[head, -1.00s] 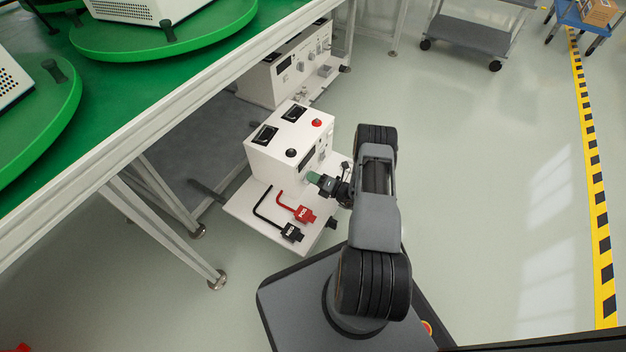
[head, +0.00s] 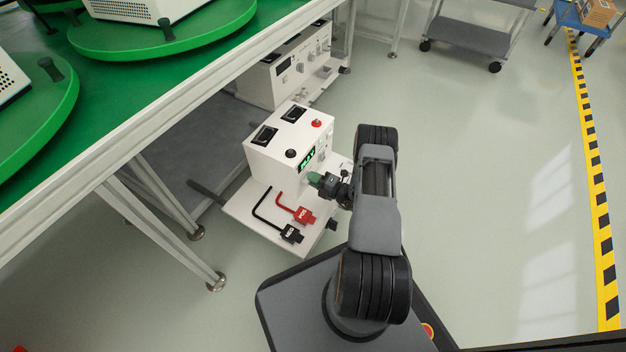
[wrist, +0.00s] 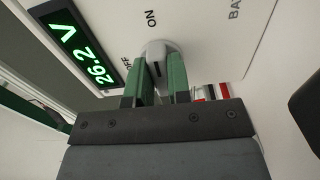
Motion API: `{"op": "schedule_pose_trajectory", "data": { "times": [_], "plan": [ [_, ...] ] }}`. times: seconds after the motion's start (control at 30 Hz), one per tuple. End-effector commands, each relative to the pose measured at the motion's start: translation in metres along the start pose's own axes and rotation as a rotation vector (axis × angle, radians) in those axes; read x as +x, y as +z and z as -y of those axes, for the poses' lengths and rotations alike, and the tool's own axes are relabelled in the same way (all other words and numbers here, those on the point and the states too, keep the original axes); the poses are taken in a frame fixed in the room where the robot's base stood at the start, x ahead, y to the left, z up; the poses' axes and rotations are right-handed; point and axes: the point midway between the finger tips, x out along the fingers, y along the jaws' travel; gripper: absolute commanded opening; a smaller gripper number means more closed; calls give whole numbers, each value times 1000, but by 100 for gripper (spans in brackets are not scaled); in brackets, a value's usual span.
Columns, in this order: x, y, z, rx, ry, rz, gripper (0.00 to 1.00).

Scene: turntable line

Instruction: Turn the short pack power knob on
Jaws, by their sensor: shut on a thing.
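The short pack (head: 284,140) is a white box on a white shelf under the green-topped line. Its green display (head: 309,158) is lit, and in the wrist view the display (wrist: 79,47) reads 26.2 V. The grey power knob (wrist: 158,56) sits on the front panel beside the OFF and ON labels. My gripper (wrist: 160,78) has its green fingers on both sides of the knob, shut on it. In the head view my gripper (head: 318,180) hides the knob.
Red (head: 299,213) and black (head: 291,233) plugs with cables lie on the shelf (head: 243,212) before the pack. A second white unit (head: 287,70) stands behind. Table legs are at left; open floor lies right.

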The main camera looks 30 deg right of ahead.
Motion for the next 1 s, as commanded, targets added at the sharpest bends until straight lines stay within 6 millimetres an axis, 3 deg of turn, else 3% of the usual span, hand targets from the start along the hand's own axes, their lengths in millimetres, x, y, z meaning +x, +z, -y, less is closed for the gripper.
{"op": "schedule_pose_trajectory", "data": {
  "times": [0.3,0.33,0.6,0.87,1.0],
  "plan": [
    [0,-4,1,9,-2,-8,0],
    [0,-4,1,9,-2,-8,20],
    [-1,-1,1,4,-1,-2,44],
    [-3,0,0,3,-1,0,44],
    [-17,1,-2,3,-1,3,44]
  ]
}}
